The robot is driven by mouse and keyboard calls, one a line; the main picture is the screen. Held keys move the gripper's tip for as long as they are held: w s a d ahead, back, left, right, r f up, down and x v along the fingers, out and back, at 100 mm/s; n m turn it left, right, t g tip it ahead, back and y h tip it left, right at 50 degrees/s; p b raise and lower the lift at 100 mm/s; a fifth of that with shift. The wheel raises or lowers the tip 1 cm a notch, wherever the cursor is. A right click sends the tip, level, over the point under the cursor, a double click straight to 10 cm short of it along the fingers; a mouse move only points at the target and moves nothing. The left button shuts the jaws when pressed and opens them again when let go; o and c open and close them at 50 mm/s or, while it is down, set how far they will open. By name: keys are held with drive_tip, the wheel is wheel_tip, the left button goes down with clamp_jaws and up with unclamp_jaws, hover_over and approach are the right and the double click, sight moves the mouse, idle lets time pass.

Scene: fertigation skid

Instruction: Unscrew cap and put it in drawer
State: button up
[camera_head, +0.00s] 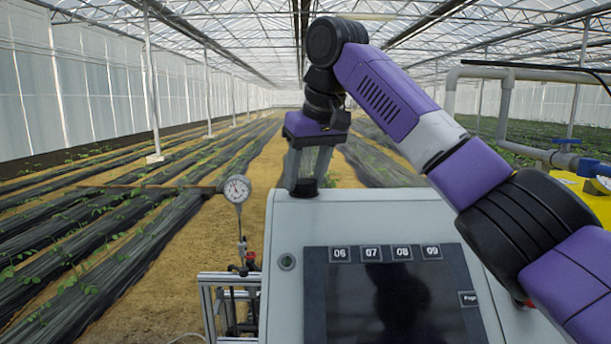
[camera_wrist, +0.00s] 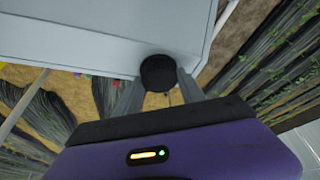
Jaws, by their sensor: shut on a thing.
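A black round cap (camera_head: 305,187) is at the top left of the grey cabinet (camera_head: 366,214) in the head view. It also shows in the wrist view (camera_wrist: 158,73), at the edge of the cabinet's pale surface. My gripper (camera_head: 306,182) points down from above with one finger on each side of the cap, shut on it. Whether the cap is still threaded on or free cannot be told. What lies under the cap is hidden. No drawer can be made out in either view.
The cabinet front has a dark screen (camera_head: 392,295) with number labels. A pressure gauge (camera_head: 237,189) on a pipe stands left of the cabinet, above a metal frame (camera_head: 210,305). Grey pipes (camera_head: 507,85) and a yellow object (camera_head: 590,195) are at the right.

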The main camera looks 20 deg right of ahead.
sight(299, 179)
drive_tip(key=shift+n+y, duration=0.5)
drive_tip(key=shift+n, duration=1)
drive_tip(key=shift+r, duration=0.15)
drive_tip(key=shift+r, duration=1.6)
drive_tip(key=shift+r, duration=0.1)
drive_tip(key=shift+r, duration=1.4)
